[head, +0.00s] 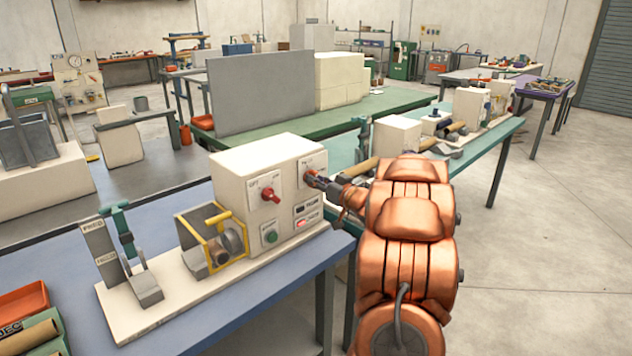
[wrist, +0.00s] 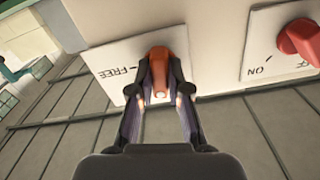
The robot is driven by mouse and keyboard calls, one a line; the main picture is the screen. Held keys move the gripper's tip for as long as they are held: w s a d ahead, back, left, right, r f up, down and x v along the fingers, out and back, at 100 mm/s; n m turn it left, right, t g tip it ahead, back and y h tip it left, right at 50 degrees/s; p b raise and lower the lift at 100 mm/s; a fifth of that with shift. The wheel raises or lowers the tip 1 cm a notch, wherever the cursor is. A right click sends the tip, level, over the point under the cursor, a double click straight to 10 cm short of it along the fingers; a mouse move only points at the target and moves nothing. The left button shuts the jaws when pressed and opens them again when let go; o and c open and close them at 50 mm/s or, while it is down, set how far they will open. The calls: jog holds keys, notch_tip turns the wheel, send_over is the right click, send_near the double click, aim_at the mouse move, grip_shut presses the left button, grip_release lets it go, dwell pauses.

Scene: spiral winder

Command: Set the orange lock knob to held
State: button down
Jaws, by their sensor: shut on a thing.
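The orange lock knob (wrist: 158,68) sits on a white plate (wrist: 112,72) on the cream control box (head: 240,172). The word FREE shows on the plate beside the knob in the wrist view; any other mark there is hidden. My gripper (wrist: 160,96) has one finger on each side of the knob and is shut on it. In the head view my gripper (head: 318,182) reaches the box's right-hand face from the right and mostly covers the knob. I cannot tell exactly which setting the knob points to.
A red on/off switch (head: 271,195) is on the same box, also close by in the wrist view (wrist: 302,40). Below are a green button (head: 270,237) and a red-lit indicator (head: 303,223). A yellow guard frame (head: 208,238) and a teal-topped stand (head: 122,232) stand left on the blue bench.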

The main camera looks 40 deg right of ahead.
jog(key=n+b, duration=0.1)
jog(key=n, duration=0.1)
jog(key=shift+n, duration=0.3)
jog(key=c, duration=1.1)
grip_release()
jog(key=s, duration=1.2)
jog(key=shift+a, duration=0.15)
